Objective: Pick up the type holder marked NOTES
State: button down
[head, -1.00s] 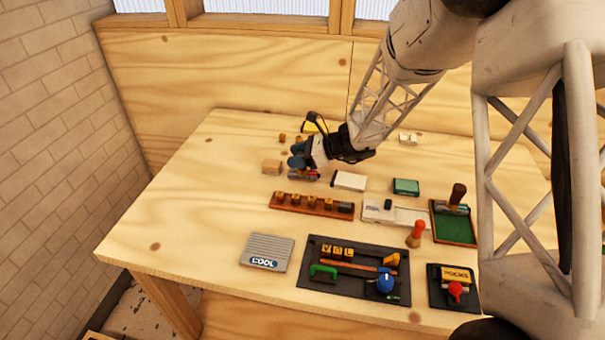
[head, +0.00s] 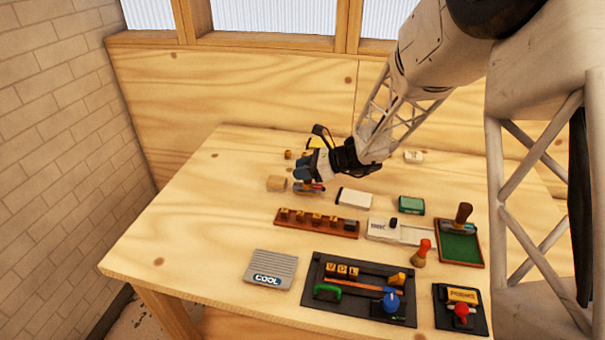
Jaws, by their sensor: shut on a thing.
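My gripper (head: 305,170) is over the back left part of the table, pointing down and left. The word NOTES is not legible on anything in view.
A brown rack of stamps (head: 316,222) is in front. Nearer are a COOL plate (head: 270,270) and a black tray (head: 330,303). The left table side is clear.

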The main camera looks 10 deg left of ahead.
notch_tip(320, 180, up, 27)
jog(key=shift+f, duration=0.15)
dwell(0.4)
